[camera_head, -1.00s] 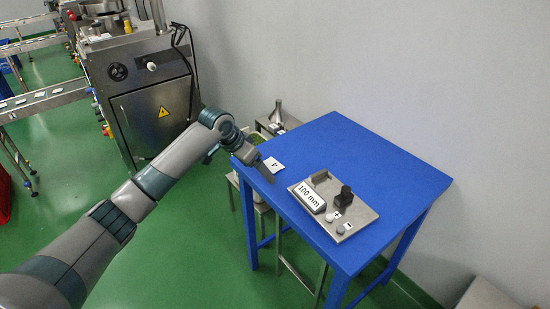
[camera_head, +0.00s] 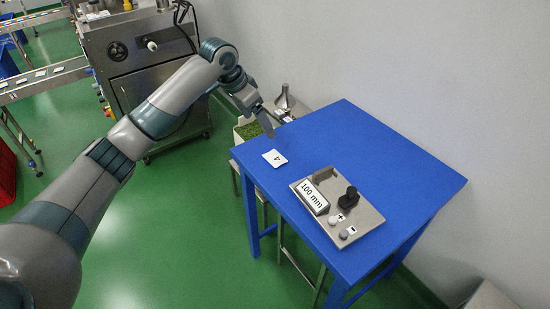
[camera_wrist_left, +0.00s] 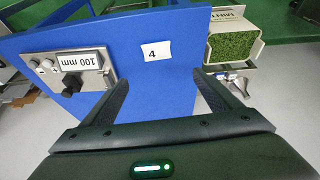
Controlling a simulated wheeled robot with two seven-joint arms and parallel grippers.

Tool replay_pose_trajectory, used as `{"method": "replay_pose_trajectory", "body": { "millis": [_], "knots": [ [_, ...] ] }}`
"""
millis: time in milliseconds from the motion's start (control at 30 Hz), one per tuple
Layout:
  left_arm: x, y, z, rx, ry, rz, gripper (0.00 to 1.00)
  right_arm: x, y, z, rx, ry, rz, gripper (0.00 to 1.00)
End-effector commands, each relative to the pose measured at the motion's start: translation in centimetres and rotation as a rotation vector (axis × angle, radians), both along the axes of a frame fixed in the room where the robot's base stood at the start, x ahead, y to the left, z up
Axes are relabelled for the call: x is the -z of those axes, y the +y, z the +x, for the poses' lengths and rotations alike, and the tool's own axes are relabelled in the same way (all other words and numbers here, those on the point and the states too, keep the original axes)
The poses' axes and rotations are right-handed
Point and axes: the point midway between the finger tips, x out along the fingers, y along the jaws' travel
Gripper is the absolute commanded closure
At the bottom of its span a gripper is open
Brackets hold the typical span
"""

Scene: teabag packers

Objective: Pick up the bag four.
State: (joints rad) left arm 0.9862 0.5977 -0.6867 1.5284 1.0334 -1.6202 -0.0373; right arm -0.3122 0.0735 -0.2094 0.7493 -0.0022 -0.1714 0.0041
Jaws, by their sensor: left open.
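Bag four is a small flat white packet marked "4" (camera_head: 275,158). It lies on the left part of the blue table (camera_head: 400,165), near the edge. My left gripper (camera_head: 268,128) is above the table, just behind the bag in the head view. In the left wrist view the gripper (camera_wrist_left: 163,88) has its two fingers wide apart with nothing between them. There the bag (camera_wrist_left: 156,50) lies beyond the fingertips, in line with the gap. My right gripper is not in view.
A metal device labelled "100 mm" (camera_head: 358,217) with a black knob sits on the table, right of the bag. A box of green leaves (camera_head: 246,130) and a metal funnel (camera_head: 284,98) stand behind the table's left edge. The table's far right is bare.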

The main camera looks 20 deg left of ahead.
Motion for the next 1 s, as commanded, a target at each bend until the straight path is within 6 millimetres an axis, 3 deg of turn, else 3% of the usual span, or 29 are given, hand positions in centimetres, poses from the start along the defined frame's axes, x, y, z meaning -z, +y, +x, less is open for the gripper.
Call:
{"method": "replay_pose_trajectory", "body": {
  "millis": [267, 600, 800, 1000],
  "knots": [
    [3.2, -0.9, 1.0, 0.0, 0.005, 0.0, 0.16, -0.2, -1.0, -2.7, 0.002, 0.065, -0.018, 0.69],
    [8.7, -2.2, 2.8, -0.001, 0.004, 0.001, 0.16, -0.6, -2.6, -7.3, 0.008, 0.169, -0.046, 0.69],
    [10.7, -2.7, 3.5, -0.001, 0.002, 0.0, 0.16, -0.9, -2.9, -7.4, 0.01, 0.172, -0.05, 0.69],
    [11.0, -2.7, 3.6, 0.0, 0.0, 0.0, 0.16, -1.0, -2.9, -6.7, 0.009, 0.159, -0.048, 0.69]
  ]
}}
